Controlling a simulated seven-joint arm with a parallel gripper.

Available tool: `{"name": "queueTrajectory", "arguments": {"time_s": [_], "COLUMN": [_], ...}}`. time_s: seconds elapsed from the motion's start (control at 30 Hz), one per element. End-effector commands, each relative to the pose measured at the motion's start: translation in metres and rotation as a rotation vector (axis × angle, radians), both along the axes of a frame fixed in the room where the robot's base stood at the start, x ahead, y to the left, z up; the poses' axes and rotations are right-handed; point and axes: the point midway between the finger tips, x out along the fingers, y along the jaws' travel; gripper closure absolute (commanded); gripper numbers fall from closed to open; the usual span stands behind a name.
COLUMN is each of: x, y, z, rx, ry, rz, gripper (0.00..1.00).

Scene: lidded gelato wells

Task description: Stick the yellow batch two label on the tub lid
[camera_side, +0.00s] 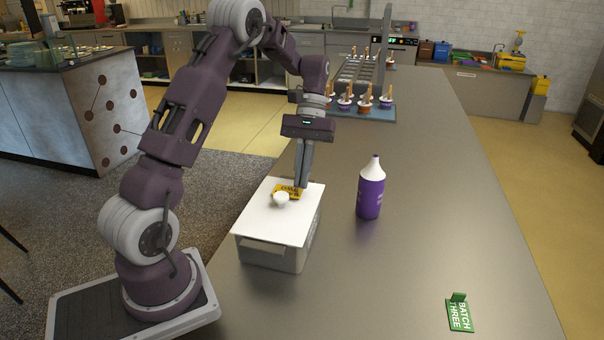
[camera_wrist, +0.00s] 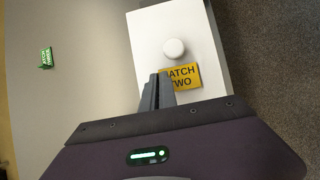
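The yellow label (camera_wrist: 182,77) reads "BATCH TWO" and lies flat on or just over the white lid (camera_wrist: 150,35). It is beside the lid's round white knob (camera_wrist: 173,48). In the side view the label (camera_side: 287,191) is near the lid's far edge, behind the knob (camera_side: 281,198). The lid (camera_side: 262,222) covers a grey tub (camera_side: 273,256). My gripper (camera_side: 301,186) points down at the label, its fingers close together at one end. In the wrist view the fingertips (camera_wrist: 157,78) hide that end of the label, and the grip itself is hidden.
A purple bottle with a white top (camera_side: 370,190) stands right of the tub. A green "BATCH THREE" label with an upright tab (camera_side: 460,314) lies at the counter's front right. A rack of cups (camera_side: 366,103) stands farther back. The counter between is clear.

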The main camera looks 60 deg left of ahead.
Motion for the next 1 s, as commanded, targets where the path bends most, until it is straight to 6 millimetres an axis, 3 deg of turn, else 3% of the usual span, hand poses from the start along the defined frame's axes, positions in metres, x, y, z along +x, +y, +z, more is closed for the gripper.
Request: {"name": "queueTrajectory", "arguments": {"time_s": [1.0], "x": [-0.0001], "y": [0.0002], "z": [-0.007], "rx": [0.001], "ry": [0.001], "rz": [-0.001], "gripper": [1.0]}}
